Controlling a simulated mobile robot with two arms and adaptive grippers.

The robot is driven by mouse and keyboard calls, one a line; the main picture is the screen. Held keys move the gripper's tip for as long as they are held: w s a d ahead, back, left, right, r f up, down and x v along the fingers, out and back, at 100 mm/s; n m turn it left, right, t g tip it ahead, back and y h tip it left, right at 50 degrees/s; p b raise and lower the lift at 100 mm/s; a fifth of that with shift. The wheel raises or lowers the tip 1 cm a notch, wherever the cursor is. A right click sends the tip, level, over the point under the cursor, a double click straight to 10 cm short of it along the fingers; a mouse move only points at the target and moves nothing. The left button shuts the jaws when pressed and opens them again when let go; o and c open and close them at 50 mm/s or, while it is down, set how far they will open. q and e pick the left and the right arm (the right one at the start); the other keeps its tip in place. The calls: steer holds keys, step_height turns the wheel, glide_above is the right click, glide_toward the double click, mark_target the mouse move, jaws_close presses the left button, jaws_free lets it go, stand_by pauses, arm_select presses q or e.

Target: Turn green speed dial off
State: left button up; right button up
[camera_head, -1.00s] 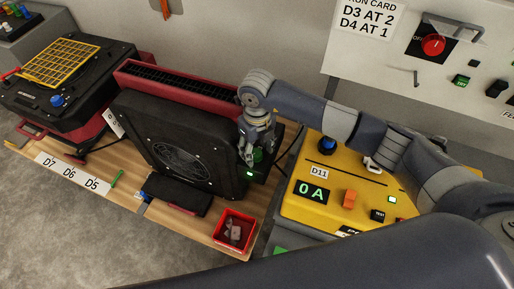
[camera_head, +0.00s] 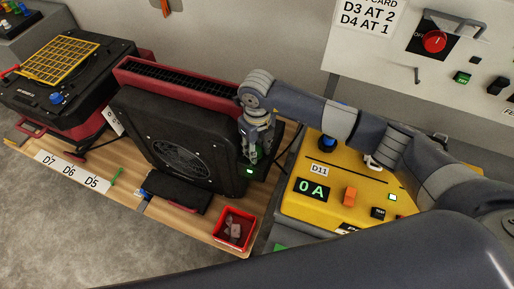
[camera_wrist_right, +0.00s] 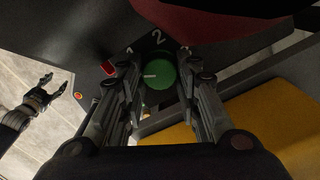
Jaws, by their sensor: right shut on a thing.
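The green speed dial (camera_wrist_right: 160,75) is a round knob on the dark end panel of the red and black fan unit (camera_head: 180,130). Its white pointer line points left in the wrist view, with the numeral 2 above it. My right gripper (camera_head: 250,160) is at the unit's near right corner. In the right wrist view its fingers (camera_wrist_right: 162,82) are on both sides of the dial and shut on it. In the head view the gripper hides the dial. My left gripper (camera_wrist_right: 52,92) shows at the left of the wrist view, away from the dial, with its fingers apart.
A red switch (camera_wrist_right: 107,68) sits left of the dial. A yellow D11 box (camera_head: 320,175) showing 0 A stands close on the right. A red bin (camera_head: 233,230) is in front on the wooden board (camera_head: 195,222). A cable runs between the unit and the yellow box.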

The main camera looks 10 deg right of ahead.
mark_target(257, 150)
steer(key=n+b, duration=0.3)
steer(key=b, duration=0.1)
steer(key=shift+w+f+n, duration=0.1)
steer(key=shift+f+n, duration=0.1)
steer(key=shift+n, duration=0.2)
steer(key=shift+r+n+b, duration=0.15)
steer(key=shift+n+b, duration=0.75)
steer(key=shift+b, duration=0.2)
steer(key=shift+r, duration=0.1)
steer(key=o, duration=1.1)
steer(key=shift+c, duration=0.2)
step_height(257, 150, up, 12)
